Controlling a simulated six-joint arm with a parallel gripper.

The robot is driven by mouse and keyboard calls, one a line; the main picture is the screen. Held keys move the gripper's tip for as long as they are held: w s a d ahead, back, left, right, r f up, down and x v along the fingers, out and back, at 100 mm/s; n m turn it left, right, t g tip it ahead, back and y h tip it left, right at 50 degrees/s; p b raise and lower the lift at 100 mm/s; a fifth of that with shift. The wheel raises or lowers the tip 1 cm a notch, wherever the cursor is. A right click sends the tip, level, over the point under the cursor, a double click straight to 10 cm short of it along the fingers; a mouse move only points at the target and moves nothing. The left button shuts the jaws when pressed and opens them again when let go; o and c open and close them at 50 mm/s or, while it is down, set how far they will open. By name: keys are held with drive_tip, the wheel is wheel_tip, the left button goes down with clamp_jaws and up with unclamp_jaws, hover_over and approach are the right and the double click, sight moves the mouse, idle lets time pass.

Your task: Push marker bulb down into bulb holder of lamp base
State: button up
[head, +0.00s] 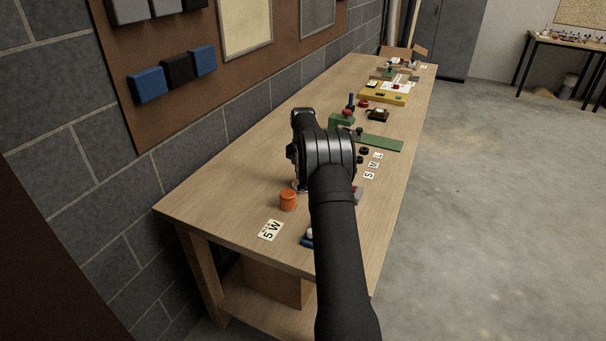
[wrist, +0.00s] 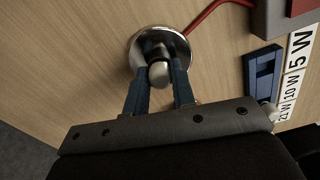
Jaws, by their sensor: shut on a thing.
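In the wrist view the lamp base (wrist: 136,50) is a round chrome dish on the wooden bench. A red cable runs from it. My gripper (wrist: 161,67) has two blue fingers shut on the marker bulb (wrist: 159,74), a small bulb with a pale rounded end, over the middle of the dish. The bulb holder is hidden behind the bulb and fingertips. I cannot tell how deep the bulb sits in it. In the head view my arm hides the bulb and fingertips; only a sliver of chrome shows beside the wrist.
In the wrist view a blue block (wrist: 262,72) stands beside wattage labels (wrist: 297,62), with a grey box (wrist: 272,18) at the top right. In the head view an orange cup (head: 288,200) and a 5 W card (head: 270,230) are nearby. Several items, including a green board (head: 380,142), lie farther along.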

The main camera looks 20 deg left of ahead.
drive_tip(key=o, duration=1)
drive_tip(key=shift+o, duration=0.2)
wheel_tip(320, 180, up, 17)
drive_tip(key=shift+r, duration=0.2)
wheel_tip(320, 180, down, 17)
drive_tip(key=shift+f, duration=0.15)
drive_tip(key=shift+r, duration=0.2)
idle(0.4)
